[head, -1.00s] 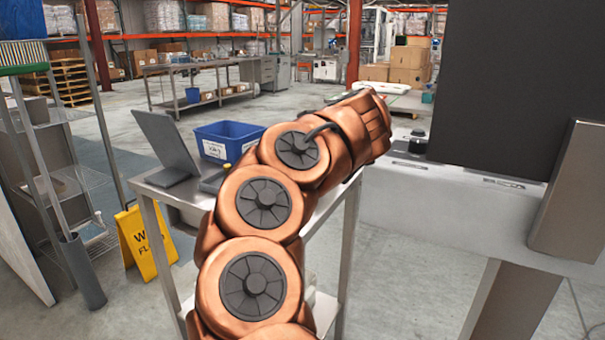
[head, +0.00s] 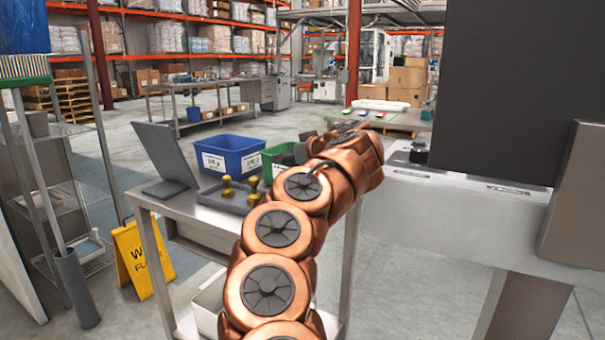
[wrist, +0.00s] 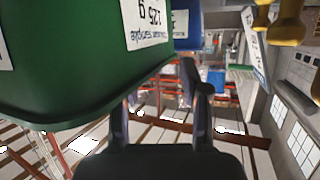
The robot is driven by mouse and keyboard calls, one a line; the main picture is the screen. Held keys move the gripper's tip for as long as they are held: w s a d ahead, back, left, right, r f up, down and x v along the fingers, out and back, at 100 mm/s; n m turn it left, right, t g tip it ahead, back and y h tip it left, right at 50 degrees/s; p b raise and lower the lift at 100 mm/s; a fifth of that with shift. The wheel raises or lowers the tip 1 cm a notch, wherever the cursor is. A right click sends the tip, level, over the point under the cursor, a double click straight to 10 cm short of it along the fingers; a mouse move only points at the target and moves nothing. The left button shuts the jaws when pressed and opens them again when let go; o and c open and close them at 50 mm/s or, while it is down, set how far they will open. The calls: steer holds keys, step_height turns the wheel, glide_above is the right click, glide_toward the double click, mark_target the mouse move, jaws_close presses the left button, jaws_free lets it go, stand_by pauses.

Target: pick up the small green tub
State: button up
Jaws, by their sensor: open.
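The small green tub (head: 280,152) stands at the far end of the steel bench, beside a larger blue tub, partly hidden by my arm in the head view. In the wrist view, which is upside down, the green tub (wrist: 70,65) fills the upper left, close, with a white label on its side. My gripper (wrist: 158,90) is open, its two dark fingers rising from the bottom of the wrist view at the tub's rim. The tub hides the left fingertip; I cannot tell whether they touch.
The blue tub (head: 222,150) is left of the green one. Brass weights (head: 227,188) stand on a grey tray (head: 213,199) by a tilted screen (head: 164,155). A large dark panel (head: 495,90) stands at the right. A yellow floor sign (head: 142,262) is left of the bench.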

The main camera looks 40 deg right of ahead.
steer(key=shift+x, duration=1.4)
jaws_close()
